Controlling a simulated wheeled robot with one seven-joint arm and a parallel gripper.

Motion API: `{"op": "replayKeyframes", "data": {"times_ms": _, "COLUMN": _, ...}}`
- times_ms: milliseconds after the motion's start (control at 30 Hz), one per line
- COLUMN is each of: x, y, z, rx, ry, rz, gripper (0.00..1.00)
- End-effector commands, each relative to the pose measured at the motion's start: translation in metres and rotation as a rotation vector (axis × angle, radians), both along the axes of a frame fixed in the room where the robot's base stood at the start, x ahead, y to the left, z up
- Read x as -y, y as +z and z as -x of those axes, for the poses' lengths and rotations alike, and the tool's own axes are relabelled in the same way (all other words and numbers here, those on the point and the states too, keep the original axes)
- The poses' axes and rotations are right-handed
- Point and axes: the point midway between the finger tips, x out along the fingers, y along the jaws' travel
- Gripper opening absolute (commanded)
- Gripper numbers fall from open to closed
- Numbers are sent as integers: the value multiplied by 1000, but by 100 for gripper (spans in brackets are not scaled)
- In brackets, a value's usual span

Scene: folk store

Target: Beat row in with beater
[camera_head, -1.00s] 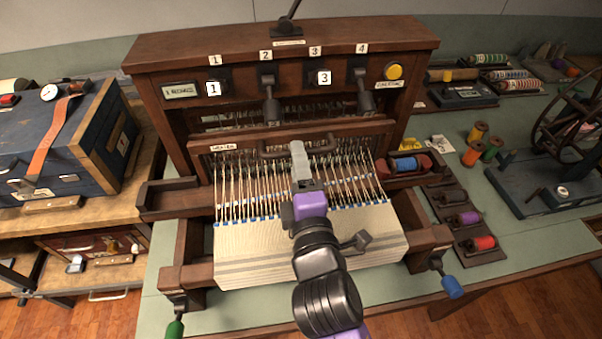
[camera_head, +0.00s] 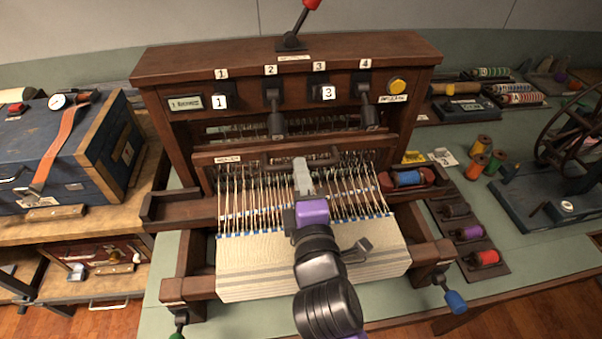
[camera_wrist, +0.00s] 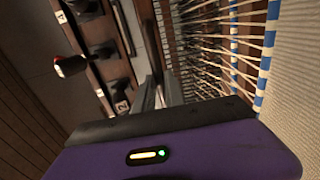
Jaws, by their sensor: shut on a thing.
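The beater (camera_head: 240,154) is a dark wooden bar with a dark loop handle, lying across the loom behind the warp threads. My gripper (camera_head: 301,164) is at the middle of the beater, shut at its handle; the fingers hide the exact contact. The pale warp threads (camera_head: 250,205) run forward from the beater to the woven cloth (camera_head: 255,265). Blue marks line the cloth's back edge, and bare warp shows between it and the beater. In the wrist view, the threads (camera_wrist: 215,50) run beside the grey fingers (camera_wrist: 165,85), and the cloth (camera_wrist: 302,75) is at the right.
The loom frame (camera_head: 290,50) carries numbered levers, a yellow button (camera_head: 397,86) and a red-knobbed lever (camera_head: 305,15) on top. A shuttle with blue thread (camera_head: 408,178) lies in the right tray. A blue chest (camera_head: 60,140) stands left; spools (camera_head: 484,257) and a spinning wheel (camera_head: 575,140) are right.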

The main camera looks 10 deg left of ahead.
Motion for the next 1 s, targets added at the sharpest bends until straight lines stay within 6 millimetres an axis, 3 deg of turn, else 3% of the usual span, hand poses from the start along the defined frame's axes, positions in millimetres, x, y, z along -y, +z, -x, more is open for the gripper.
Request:
{"op": "replayKeyframes", "data": {"times_ms": 233, "x": 2, "y": -1, "z": 5, "rx": -2, "ry": 0, "rz": 2, "gripper": 0}}
{"op": "replayKeyframes", "data": {"times_ms": 1000, "x": 19, "y": -2, "z": 65, "rx": -4, "ry": 0, "rz": 2, "gripper": 0}}
